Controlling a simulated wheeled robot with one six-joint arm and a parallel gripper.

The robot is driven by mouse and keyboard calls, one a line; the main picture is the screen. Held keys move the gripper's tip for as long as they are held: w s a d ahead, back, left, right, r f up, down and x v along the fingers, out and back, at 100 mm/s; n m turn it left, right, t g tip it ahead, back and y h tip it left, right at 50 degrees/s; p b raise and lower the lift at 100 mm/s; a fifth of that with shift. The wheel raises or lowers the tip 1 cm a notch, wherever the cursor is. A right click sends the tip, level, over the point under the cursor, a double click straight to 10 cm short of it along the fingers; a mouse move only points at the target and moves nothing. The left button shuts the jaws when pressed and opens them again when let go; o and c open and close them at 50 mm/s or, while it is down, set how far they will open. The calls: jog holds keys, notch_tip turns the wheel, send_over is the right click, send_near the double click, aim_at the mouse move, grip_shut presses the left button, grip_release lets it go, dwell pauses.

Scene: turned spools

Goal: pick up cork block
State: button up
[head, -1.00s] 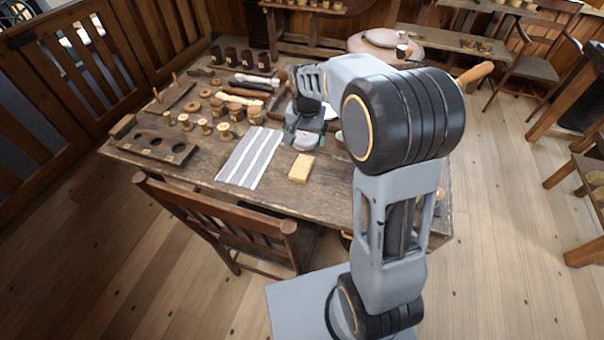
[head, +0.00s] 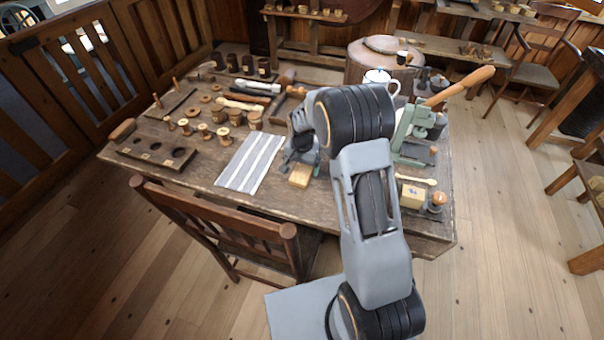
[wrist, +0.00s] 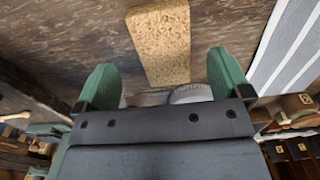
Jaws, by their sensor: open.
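The cork block (head: 300,175) is a small tan block lying on the wooden table near its front edge, just right of the striped cloth. It also shows in the wrist view (wrist: 160,45) as a speckled tan block, at the top middle. My gripper (head: 301,158) is at the block's far side in the head view, partly hidden by my arm. In the wrist view my gripper (wrist: 165,76) has its two green fingers apart, with the block's near end between their lines and nothing held. I cannot tell the exact height of the fingertips above the table.
A grey and white striped cloth (head: 250,161) lies left of the block. Turned spools (head: 204,131) and a dark holed board (head: 158,151) are farther left. A green press (head: 408,133), a white pot (head: 381,79) and a yellow box (head: 412,195) stand right. A chair (head: 215,222) is in front.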

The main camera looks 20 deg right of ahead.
aim_at(301, 174)
jog(key=shift+w+a+f+p, duration=0.1)
jog(key=shift+f+p, duration=0.05)
jog(key=shift+f, duration=1.15)
jog(key=shift+w+f+p, duration=0.1)
jog(key=shift+f+p, duration=0.05)
jog(key=shift+f, duration=1.15)
jog(key=c, duration=1)
jog(key=shift+r, duration=0.1)
jog(key=shift+r, duration=0.55)
jog(key=s+r, duration=0.1)
jog(key=r, duration=0.1)
jog(key=s+r, duration=0.2)
jog(key=s+r+b, duration=0.1)
jog(key=r, duration=0.2)
jog(key=shift+s+d, duration=0.15)
jog(key=shift+d, duration=0.2)
jog(key=shift+s+d+r+b, duration=0.15)
jog(key=shift+s+r, duration=0.65)
jog(key=shift+s, duration=0.8)
jog(key=shift+s+d+r+b, duration=0.1)
jog(key=shift+s+d+r, duration=0.2)
jog(key=shift+s+r, duration=0.9)
jog(key=shift+s+d+r+b, duration=0.1)
jog(key=shift+s+d+r, duration=0.2)
jog(key=shift+s, duration=1.7)
